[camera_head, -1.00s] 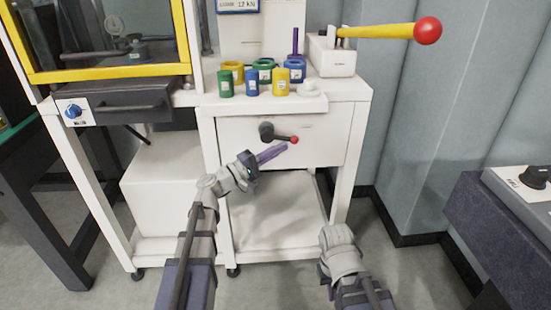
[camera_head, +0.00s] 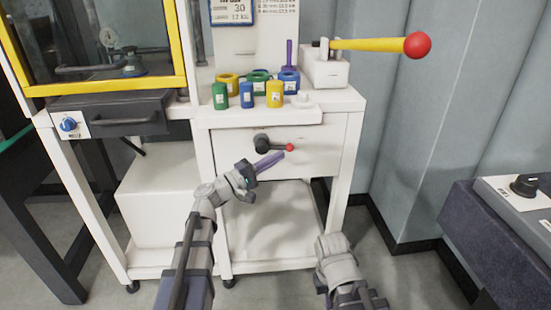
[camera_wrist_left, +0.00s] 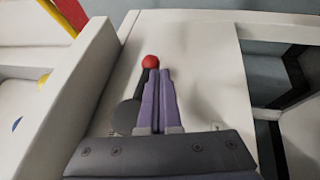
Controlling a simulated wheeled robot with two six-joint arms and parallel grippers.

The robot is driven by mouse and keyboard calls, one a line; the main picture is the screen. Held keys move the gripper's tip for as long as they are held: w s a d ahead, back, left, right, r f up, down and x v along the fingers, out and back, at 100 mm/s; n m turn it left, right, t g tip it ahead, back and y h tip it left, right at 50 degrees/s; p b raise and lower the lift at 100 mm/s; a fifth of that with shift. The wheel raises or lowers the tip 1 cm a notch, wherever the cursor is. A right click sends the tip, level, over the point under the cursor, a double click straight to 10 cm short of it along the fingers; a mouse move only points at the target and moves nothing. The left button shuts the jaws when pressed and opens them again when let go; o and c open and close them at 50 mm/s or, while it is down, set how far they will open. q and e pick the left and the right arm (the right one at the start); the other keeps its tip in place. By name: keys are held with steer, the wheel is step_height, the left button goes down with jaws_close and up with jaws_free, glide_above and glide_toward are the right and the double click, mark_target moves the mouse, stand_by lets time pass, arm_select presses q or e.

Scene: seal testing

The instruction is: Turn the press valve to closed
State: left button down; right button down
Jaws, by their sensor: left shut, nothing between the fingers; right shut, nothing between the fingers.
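The press valve is a black lever with a red ball end (camera_head: 289,147) and a dark round hub (camera_head: 262,143) on the white cabinet front. The lever lies roughly level, pointing right. My left gripper (camera_head: 270,160) is just below the lever, its purple fingers shut and empty. In the left wrist view, the fingers (camera_wrist_left: 160,75) point toward the red ball (camera_wrist_left: 151,62), with the black lever (camera_wrist_left: 142,90) just left of them; whether they touch is unclear. My right gripper's fingers are hidden; only its wrist shows at the lower middle right.
Above the valve, a ledge carries several green, blue and yellow cylinders and rings (camera_head: 260,88). A yellow press handle (camera_head: 375,44) with a red knob juts out at upper right. A grey bench with a black knob (camera_head: 524,185) stands at right. The space before the cabinet is clear.

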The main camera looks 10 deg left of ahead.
arm_select(q)
steer(key=s+a+f+b, duration=0.6)
steer(key=s+f+b, duration=0.1)
steer(key=shift+s+a, duration=0.3)
steer(key=shift+a, duration=0.1)
steer(key=shift+f, duration=0.1)
